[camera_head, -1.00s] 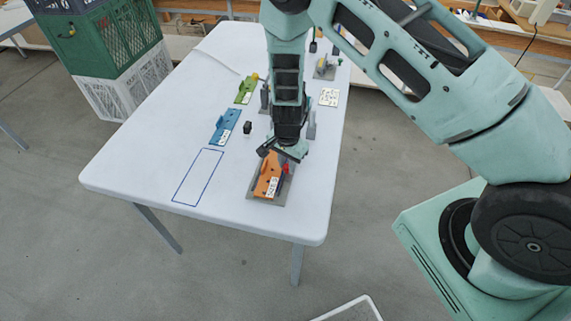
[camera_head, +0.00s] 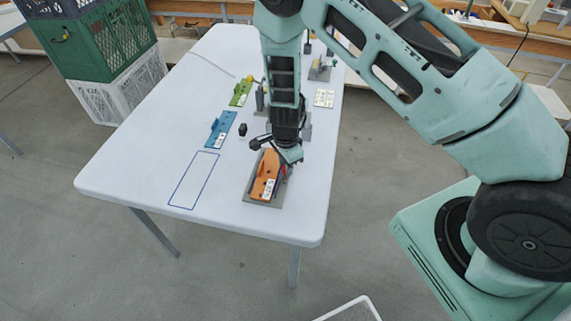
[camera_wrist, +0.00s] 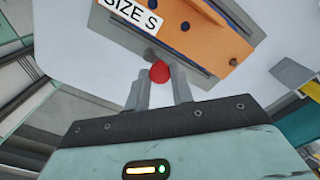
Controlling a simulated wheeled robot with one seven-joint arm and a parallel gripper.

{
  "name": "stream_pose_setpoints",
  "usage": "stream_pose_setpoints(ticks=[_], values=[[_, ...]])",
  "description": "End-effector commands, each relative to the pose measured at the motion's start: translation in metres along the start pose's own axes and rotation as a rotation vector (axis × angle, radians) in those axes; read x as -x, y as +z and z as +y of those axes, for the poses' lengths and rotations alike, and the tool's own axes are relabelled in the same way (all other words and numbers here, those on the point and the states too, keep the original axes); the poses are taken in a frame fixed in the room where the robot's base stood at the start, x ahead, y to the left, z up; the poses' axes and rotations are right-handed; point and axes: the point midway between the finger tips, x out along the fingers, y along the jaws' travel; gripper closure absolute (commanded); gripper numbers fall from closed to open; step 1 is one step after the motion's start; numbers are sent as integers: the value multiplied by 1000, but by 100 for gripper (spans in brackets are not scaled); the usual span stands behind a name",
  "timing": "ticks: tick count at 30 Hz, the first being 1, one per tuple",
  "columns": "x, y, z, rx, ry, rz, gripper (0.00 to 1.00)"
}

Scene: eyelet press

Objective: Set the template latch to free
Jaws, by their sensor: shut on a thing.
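An orange template (camera_head: 265,174) with a white label lies on a grey base plate (camera_head: 250,200) at the near right of the table. In the wrist view the orange template (camera_wrist: 205,38) carries a "SIZE S" label. A red latch knob (camera_wrist: 160,72) shows between my fingertips; a little red also shows in the head view (camera_head: 285,170). My gripper (camera_wrist: 161,90) is shut on the red knob, close to the template's edge. The rest of the latch is mostly hidden by my fingers, so its setting cannot be told.
A blue template (camera_head: 221,130) and a green template (camera_head: 241,93) lie farther back on the white table (camera_head: 130,160). A small black object (camera_head: 243,130) stands near the blue one. A blue outlined rectangle (camera_head: 194,180) left of the base plate is empty.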

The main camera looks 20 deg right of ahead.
Motion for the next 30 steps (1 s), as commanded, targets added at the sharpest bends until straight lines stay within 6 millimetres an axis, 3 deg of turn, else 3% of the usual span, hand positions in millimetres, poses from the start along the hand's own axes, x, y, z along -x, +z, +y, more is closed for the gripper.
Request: stream_pose_setpoints(ticks=[7, 8, 9, 10, 22, 26, 30], values=[[1, 0, -1, -1, -2, 0, 100], [1, 0, -1, -1, -2, 0, 69], [1, 0, -1, 0, -2, 0, 57], [1, 0, -1, 0, -2, 0, 55], [9, 1, -1, 3, -2, 0, 55], [28, 1, -1, 3, -4, -1, 55], [61, 1, -1, 3, -6, -1, 55]])
